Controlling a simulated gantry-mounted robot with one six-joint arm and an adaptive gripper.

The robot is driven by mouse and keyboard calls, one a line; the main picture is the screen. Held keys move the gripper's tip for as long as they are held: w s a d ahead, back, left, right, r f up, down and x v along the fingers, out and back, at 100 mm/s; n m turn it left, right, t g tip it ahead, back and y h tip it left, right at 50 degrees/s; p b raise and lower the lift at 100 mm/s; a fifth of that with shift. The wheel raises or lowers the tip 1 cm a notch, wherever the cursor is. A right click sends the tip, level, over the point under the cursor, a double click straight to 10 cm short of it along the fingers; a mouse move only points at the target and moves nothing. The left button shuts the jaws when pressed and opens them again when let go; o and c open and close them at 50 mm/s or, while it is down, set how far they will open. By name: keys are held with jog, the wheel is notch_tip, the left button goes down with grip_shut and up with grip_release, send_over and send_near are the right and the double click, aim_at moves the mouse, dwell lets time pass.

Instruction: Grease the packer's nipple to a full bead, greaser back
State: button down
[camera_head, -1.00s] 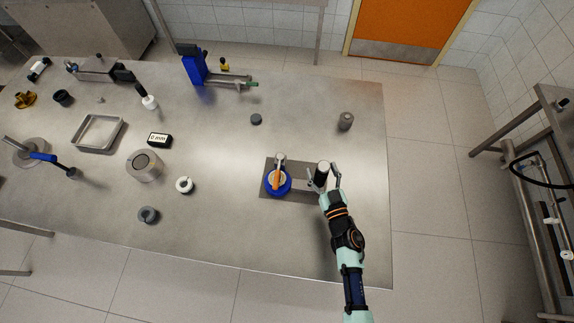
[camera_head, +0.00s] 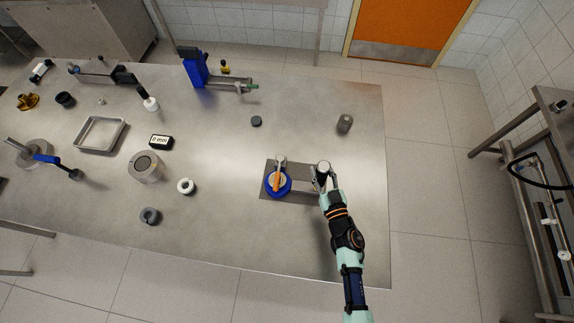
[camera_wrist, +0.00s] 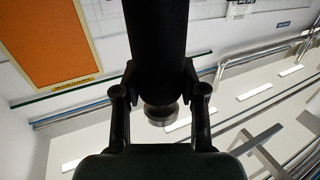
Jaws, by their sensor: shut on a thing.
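My gripper (camera_head: 324,182) is shut on a dark cylinder with a pale round end (camera_head: 323,166), over the right part of a dark mat. In the wrist view the black body of this cylinder (camera_wrist: 157,40) stands between both fingers, with a grey round metal end below. It may be the greaser; I cannot tell for sure. Beside it on the left, a round blue-based device with an orange lever (camera_head: 277,182) sits on the mat. A blue upright machine with a horizontal metal barrel (camera_head: 197,70) stands at the back. No nipple or grease bead can be made out.
The dark mat (camera_head: 298,190) lies near the table's right side. A grey cylinder (camera_head: 344,123) and a small dark disc (camera_head: 256,121) stand behind it. A metal tray (camera_head: 100,134), a display block (camera_head: 161,141) and a large metal cylinder (camera_head: 146,166) are left. The table's front right is clear.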

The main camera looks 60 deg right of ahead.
aim_at(324, 166)
jog(key=shift+r+p, duration=2.8)
jog(key=shift+p, duration=0.05)
jog(key=shift+f, duration=0.15)
